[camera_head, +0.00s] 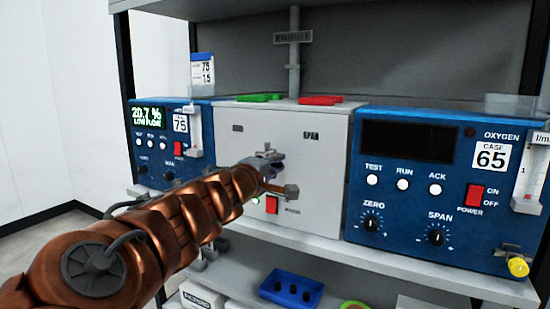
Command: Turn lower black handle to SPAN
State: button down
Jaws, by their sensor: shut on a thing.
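The white central panel (325,165) carries two dark labels at its top, a left one too blurred to read and SPAN (311,135) on the right. My gripper (280,172) reaches in from the lower left and is at the front of this panel, below and between the labels. It is shut on what seems to be the lower black handle, which my gripper and wrist almost fully hide. I cannot tell which way the handle points.
A red switch (271,205) and a lit green lamp sit just below my gripper. Blue analysers stand left (150,155) and right (410,215) of the panel. Green (260,98) and red (321,100) pieces lie on top. A blue tray (291,286) is on the shelf below.

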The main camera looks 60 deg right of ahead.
jog(key=shift+r+n+p, duration=0.3)
jog(key=shift+n+p, duration=0.15)
jog(key=shift+n, duration=0.15)
jog(key=c, duration=1.1)
grip_release()
jog(key=shift+a, duration=0.1)
jog(key=shift+s+a, duration=0.15)
jog(key=shift+a, duration=3.5)
